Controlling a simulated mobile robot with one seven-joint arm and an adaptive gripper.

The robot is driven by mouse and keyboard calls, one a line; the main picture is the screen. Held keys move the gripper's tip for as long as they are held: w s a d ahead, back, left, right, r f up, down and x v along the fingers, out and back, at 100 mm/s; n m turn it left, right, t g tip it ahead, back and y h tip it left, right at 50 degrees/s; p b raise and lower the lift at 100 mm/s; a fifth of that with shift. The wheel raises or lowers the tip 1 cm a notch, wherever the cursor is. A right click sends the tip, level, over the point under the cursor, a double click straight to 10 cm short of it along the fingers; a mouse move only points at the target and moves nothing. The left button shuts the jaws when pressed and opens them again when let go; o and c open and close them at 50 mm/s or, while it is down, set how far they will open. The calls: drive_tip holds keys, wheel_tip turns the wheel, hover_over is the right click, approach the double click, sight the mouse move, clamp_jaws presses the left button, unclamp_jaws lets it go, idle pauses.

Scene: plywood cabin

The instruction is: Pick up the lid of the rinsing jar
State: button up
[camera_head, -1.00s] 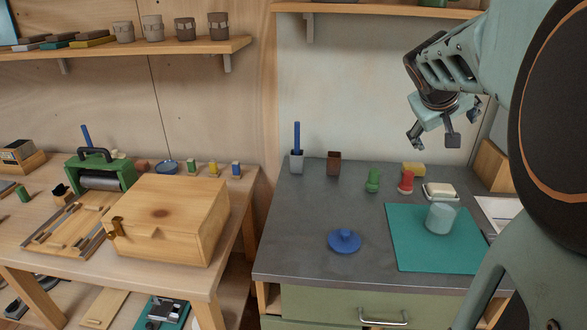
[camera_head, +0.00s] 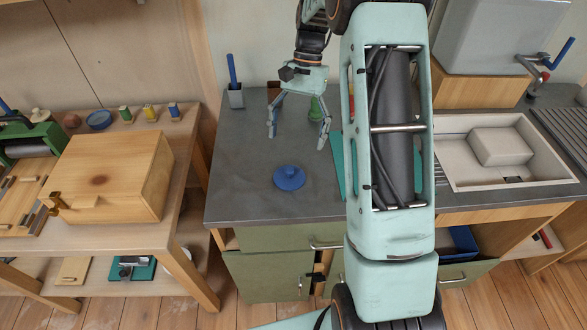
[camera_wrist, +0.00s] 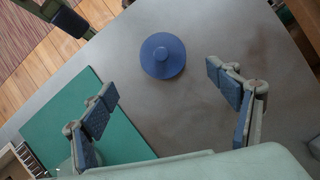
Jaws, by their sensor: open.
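The lid is a round blue disc with a knob on top, most likely that of the rinsing jar. The blue lid (camera_head: 289,178) lies flat on the grey counter, and it also shows in the wrist view (camera_wrist: 162,55). My gripper (camera_head: 298,138) is open and empty above the counter, with its fingers pointing down. In the wrist view the lid lies beyond the two fingertips (camera_wrist: 162,85), near the middle between them, and apart from them. The jar on the green mat is mostly hidden behind my arm in the head view.
The green mat (camera_wrist: 80,130) lies beside the lid. A sink (camera_head: 480,165) is to the right. A wooden box (camera_head: 110,175) stands on the left table.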

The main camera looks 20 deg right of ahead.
sight(290, 169)
drive_tip(key=x, duration=0.4)
drive_tip(key=shift+s+a+f, duration=0.15)
drive_tip(key=shift+s+f, duration=0.05)
drive_tip(key=shift+f, duration=0.05)
drive_tip(key=shift+a+x, duration=0.15)
drive_tip(key=shift+x, duration=1.15)
drive_tip(key=shift+a+x, duration=0.15)
drive_tip(key=shift+x, duration=1.15)
drive_tip(key=shift+s+r, duration=0.1)
drive_tip(key=shift+r, duration=0.05)
drive_tip(key=c, duration=1)
